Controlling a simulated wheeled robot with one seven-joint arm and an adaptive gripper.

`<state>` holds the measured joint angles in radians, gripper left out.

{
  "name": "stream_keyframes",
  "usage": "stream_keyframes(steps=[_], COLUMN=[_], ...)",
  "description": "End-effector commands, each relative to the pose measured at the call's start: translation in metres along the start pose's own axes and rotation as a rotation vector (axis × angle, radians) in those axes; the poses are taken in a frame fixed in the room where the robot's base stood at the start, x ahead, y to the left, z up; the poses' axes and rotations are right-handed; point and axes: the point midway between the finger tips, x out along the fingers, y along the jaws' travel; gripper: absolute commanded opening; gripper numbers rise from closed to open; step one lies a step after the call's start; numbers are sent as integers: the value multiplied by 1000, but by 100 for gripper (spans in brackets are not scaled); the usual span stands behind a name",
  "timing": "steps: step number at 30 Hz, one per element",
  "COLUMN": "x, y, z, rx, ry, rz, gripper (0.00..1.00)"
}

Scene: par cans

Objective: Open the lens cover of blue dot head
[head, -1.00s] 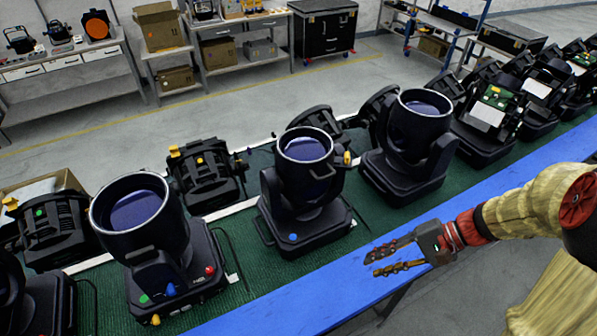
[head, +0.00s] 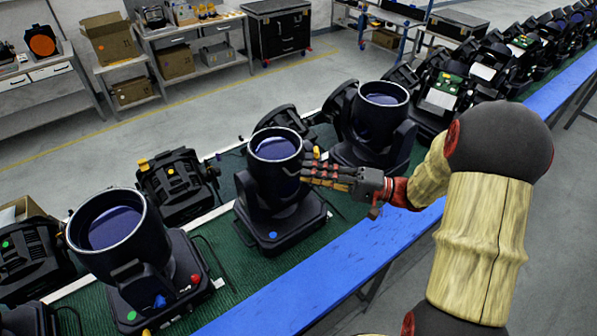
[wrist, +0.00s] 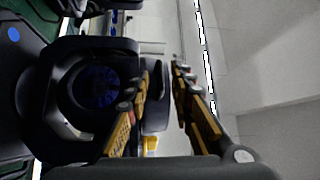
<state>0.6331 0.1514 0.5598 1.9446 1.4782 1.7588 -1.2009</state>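The blue dot head (head: 273,185) is the middle black moving head on the green belt, marked by a blue dot (head: 272,236) on its base. Its wide barrel is tilted up and shows dark blue glass (head: 278,148) inside a pale rim. In the wrist view the barrel (wrist: 62,85) fills the left side, with the blue dot (wrist: 14,34) at upper left. My gripper (head: 307,173) is at the barrel's right side, close to it; contact cannot be told. In the wrist view its fingers (wrist: 162,78) are apart, with a dark part of uncertain identity behind the gap.
A similar head with green, blue and red marks (head: 140,250) stands to the left, and another head (head: 375,125) stands close on the right. Smaller black fixtures (head: 177,190) lie behind. The blue rail (head: 300,285) along the belt's front is clear.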

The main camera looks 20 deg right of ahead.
Motion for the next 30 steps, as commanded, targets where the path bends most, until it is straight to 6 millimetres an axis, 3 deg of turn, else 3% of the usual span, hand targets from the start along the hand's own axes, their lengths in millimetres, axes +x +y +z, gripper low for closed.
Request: stream_keyframes(steps=[6, 18, 30], x=[27, 34, 34], y=[-1, 0, 0], z=[0, 0, 0], rx=[0, 1, 1], ry=[-2, 0, 0], rz=[0, 1, 1], gripper=[23, 23, 0])
